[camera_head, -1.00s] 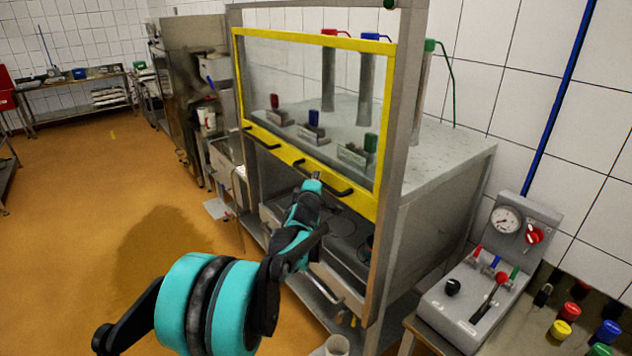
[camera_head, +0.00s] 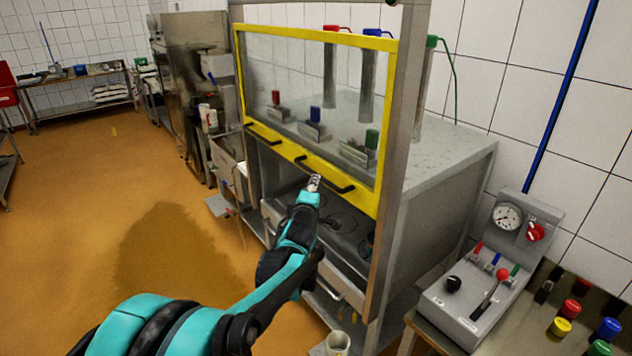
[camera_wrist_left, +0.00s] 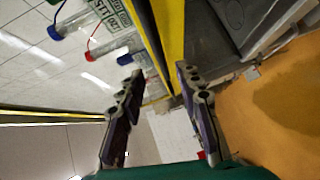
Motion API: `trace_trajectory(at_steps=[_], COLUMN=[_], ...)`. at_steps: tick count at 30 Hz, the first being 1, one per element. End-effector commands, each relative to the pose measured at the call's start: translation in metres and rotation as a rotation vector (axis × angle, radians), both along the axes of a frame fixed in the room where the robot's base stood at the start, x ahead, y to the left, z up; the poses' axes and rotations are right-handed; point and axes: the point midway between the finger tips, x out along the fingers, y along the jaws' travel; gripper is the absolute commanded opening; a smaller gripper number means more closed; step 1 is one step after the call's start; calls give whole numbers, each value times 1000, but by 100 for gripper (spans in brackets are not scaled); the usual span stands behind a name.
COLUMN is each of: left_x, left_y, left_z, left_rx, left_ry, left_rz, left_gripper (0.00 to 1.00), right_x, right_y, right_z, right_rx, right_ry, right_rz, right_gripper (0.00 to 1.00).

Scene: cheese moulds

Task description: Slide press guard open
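The press guard is a clear panel in a yellow frame (camera_head: 236,75) across the front of a grey press. Its yellow bottom rail carries two black bar handles, a left one (camera_head: 262,134) and a right one (camera_head: 325,177). My left gripper (camera_head: 314,182) is at the right handle, just below the rail. In the left wrist view my left gripper (camera_wrist_left: 158,75) has its fingers spread, with the yellow rail (camera_wrist_left: 172,25) seen ahead between and beside the fingertips. I cannot tell whether a finger touches the handle. My right gripper is not in view.
Behind the guard stand cylinders and small blocks with red, blue and green (camera_head: 371,138) tops. A control box (camera_head: 455,305) with gauge and levers sits on a bench at right, near coloured caps (camera_head: 570,309). A cup (camera_head: 338,343) is low in front. Floor at left is clear.

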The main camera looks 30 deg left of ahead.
Motion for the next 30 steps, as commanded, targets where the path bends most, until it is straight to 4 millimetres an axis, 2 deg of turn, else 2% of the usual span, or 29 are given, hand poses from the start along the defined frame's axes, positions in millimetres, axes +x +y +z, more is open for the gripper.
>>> trace_trajectory(at_steps=[3,7,24,28,30], left_x=[-16,-25,-27,-38,-54], left_y=[-7,-11,-12,-25,-40], left_z=[3,4,3,-11,-31], left_rx=[1,0,2,57,131], left_ry=[0,0,2,68,157], left_rz=[0,0,-1,-16,-43], left_gripper=[34,34,34,34,34], right_x=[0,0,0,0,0], right_y=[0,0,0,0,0], right_z=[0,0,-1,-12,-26], right_rx=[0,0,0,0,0], right_ry=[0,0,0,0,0], right_rz=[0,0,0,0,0], right_gripper=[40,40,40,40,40])
